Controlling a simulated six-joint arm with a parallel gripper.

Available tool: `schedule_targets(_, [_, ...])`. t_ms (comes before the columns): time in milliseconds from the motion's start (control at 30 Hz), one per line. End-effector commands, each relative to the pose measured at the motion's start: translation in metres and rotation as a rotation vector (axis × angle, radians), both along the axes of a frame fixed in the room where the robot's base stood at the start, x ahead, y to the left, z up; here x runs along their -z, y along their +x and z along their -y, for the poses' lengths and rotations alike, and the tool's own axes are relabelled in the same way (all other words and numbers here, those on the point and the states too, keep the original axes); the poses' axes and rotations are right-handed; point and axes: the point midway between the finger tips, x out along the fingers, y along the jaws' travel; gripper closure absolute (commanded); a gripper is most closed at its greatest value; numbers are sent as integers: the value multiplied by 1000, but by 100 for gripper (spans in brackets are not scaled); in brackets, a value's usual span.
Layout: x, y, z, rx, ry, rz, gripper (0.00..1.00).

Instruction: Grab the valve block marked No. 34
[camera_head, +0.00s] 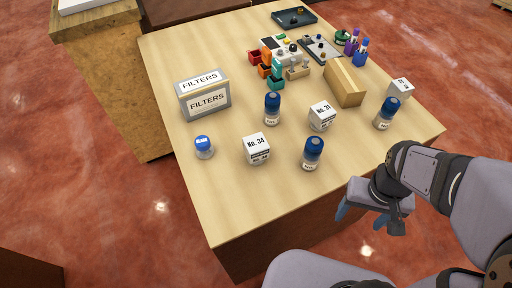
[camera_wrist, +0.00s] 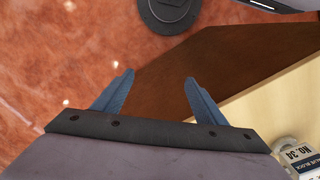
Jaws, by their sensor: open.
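The valve block marked No. 34 (camera_head: 257,149) is a white cube with black lettering, standing near the front left of the wooden table in the head view. Its labelled side also shows in the bottom right corner of the wrist view (camera_wrist: 299,158), partly cut off by the frame. My gripper (camera_head: 362,215) hangs off the table's front right edge, well to the right of the block. In the wrist view, its two blue fingers (camera_wrist: 158,82) are spread apart with nothing between them.
Blue-capped bottles (camera_head: 312,154) (camera_head: 204,147) stand on both sides of the block. A similar block marked No. 31 (camera_head: 321,116) and a third white block (camera_head: 400,89) are further right. A FILTERS box (camera_head: 204,96) stands behind. The table's front left corner (camera_head: 222,225) is bare.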

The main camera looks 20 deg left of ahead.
Motion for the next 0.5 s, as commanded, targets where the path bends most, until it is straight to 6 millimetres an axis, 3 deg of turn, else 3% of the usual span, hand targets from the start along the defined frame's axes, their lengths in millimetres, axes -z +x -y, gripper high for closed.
schedule_targets(267, [-21, 14, -23, -455, -174, -108, 34])
schedule_targets(500, [-61, 51, -63, -985, -495, -181, 34])
